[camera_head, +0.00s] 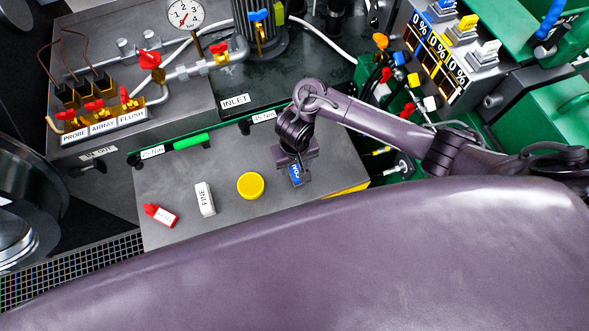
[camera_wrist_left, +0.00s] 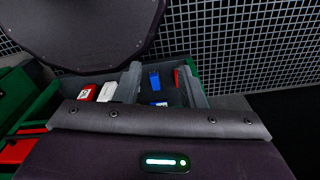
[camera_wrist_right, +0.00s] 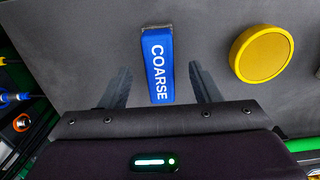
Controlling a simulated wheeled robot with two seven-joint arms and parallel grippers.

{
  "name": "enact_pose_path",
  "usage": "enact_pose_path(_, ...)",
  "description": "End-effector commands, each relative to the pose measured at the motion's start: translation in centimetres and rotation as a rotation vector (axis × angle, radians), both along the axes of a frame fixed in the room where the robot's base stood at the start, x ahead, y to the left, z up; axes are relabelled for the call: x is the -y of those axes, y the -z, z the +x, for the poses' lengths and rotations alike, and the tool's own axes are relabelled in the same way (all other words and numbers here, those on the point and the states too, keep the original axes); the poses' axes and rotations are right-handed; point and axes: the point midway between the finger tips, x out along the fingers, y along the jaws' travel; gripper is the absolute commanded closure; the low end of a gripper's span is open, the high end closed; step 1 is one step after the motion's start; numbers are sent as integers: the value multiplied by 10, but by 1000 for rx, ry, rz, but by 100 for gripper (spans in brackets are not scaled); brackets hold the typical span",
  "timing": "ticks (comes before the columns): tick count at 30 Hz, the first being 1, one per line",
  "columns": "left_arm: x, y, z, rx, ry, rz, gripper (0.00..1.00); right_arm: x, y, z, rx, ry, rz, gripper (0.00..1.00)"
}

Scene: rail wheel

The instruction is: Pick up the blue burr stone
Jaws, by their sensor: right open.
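The blue burr stone (camera_wrist_right: 158,65), marked COARSE in white, lies on the grey bench top in the right wrist view. My right gripper (camera_wrist_right: 160,68) is open, with one finger on each side of the stone and a gap to both. In the head view the stone (camera_head: 296,174) shows partly below my right gripper (camera_head: 294,165), which hides its upper part. My left gripper (camera_wrist_left: 162,66) is open, its fingers apart over a green-edged tray. It does not show in the head view.
A yellow round piece (camera_head: 250,185), a white block marked FINE (camera_head: 205,199) and a red piece (camera_head: 160,215) lie left of the stone. A green-handled tool (camera_head: 192,141) is at the bench's back edge. The left wrist view shows small blue (camera_wrist_left: 154,80), red and white items in the tray.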

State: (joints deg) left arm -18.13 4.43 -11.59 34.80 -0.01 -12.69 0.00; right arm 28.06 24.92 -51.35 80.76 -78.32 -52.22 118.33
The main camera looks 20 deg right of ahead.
Motion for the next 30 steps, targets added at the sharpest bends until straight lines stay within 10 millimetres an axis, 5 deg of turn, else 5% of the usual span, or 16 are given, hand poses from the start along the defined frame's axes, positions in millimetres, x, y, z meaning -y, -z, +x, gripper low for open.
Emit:
enact_pose_path(6, -1, 4, 21, 30, -1, 1, 64, 1, 25, 1, 0, 0, -1, 43)
enact_pose_path(14, -1, 2, 33, 49, -3, -1, 64, 0, 26, 1, 1, 0, 0, 44)
enact_pose_path(26, -2, 3, 18, 27, -2, 1, 64, 0, 26, 1, 1, 0, 0, 96)
enact_pose_path(30, -2, 3, 18, 27, -2, 1, 64, 0, 25, 2, 2, -1, 1, 97)
